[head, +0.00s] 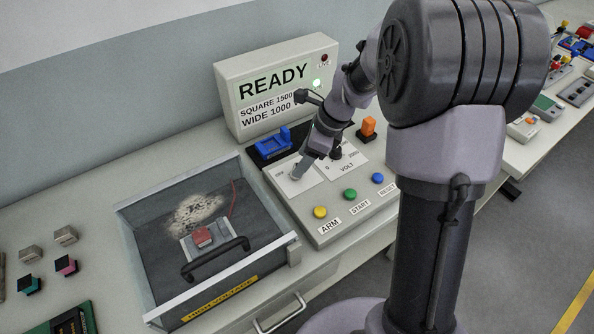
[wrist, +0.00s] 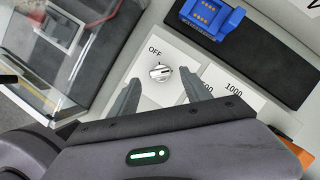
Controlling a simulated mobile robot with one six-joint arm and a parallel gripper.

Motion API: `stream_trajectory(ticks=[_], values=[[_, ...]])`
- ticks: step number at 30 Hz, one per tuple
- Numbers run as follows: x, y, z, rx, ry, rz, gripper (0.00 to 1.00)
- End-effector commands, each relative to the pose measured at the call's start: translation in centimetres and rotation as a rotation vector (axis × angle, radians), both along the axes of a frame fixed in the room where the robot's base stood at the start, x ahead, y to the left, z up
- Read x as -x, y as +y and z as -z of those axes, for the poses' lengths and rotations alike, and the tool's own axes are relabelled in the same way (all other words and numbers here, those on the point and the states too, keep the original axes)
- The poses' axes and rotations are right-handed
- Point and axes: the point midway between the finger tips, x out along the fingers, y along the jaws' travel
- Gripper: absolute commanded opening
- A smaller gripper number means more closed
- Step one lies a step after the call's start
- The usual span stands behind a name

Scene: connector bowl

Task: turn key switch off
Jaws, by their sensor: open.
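The key switch (wrist: 160,72) shows in the wrist view as a small silver round knob on a white plate, with the word OFF at its upper left. Which way its slot points is too small to tell. My gripper (wrist: 158,77) is open, its two dark fingers on either side of the switch and apart from it in the picture. I cannot tell how far above the plate they are.
Yellow (head: 320,212), green (head: 350,194) and blue (head: 378,178) buttons line the panel's front. A VOLT dial plate (head: 352,160) lies right of the switch. A blue connector (head: 273,141) and a READY display (head: 275,85) stand behind. A clear-lidded test box (head: 205,255) is at the left.

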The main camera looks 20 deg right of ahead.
Motion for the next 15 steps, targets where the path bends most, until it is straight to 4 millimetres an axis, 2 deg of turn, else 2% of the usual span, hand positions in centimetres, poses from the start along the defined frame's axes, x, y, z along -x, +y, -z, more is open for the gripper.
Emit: stream_trajectory(ticks=[1, 6, 15], values=[[-0.1, 0.4, 1.4, 0.0, 0.002, -0.001, 0.56], [-0.5, 1.1, 3.1, 0.0, 0.0, 0.0, 0.56], [-0.6, 1.2, 3.2, 0.001, -0.001, -0.001, 0.56]])
